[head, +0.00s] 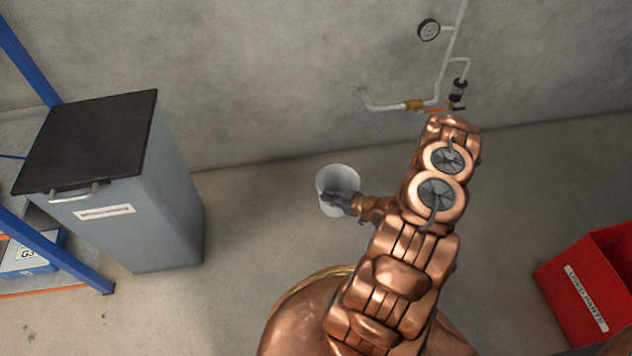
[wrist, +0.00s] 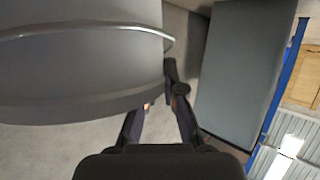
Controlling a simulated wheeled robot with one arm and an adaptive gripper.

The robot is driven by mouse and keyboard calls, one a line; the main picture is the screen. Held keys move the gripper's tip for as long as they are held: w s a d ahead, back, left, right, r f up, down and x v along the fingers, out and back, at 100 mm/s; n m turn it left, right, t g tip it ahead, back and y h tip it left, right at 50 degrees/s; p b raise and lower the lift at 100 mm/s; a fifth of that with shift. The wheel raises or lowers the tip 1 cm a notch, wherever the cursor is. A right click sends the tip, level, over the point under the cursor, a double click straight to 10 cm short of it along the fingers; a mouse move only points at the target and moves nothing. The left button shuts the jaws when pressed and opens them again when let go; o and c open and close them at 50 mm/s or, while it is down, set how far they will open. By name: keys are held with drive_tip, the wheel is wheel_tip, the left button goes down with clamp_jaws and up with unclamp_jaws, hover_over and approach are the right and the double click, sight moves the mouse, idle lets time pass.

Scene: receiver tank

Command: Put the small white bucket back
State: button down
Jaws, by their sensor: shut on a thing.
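The small white bucket (head: 338,178) is in the middle of the head view, in front of the concrete wall, its open top facing the camera. My gripper (head: 334,198) reaches it from the right and overlaps its rim. In the wrist view the bucket (wrist: 75,65) fills the upper left, grey in shadow, with a metal wire handle across it. My gripper (wrist: 160,100) is shut on the bucket at its edge; the exact contact is partly hidden. I cannot tell whether the bucket touches the floor.
A grey bin with a black lid (head: 160,215) stands at left beside a blue rack (head: 60,255). A red used parts box (head: 585,290) is at lower right. Pipes with a gauge (head: 429,30) and valves run on the wall. Floor between bin and bucket is clear.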

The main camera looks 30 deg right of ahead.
drive_tip(key=w+d+f+b, duration=0.1)
drive_tip(key=w+f+b, duration=0.1)
drive_tip(key=w, duration=0.5)
drive_tip(key=w+d+f+b, duration=0.1)
drive_tip(key=w+f+b, duration=0.2)
drive_tip(key=w, duration=0.5)
drive_tip(key=shift+w+d+b, duration=0.15)
drive_tip(key=shift+w+b, duration=0.05)
drive_tip(key=shift+b, duration=0.55)
drive_tip(key=c, duration=1.3)
unclamp_jaws()
drive_tip(key=shift+f, duration=0.1)
drive_tip(key=shift+o, duration=0.2)
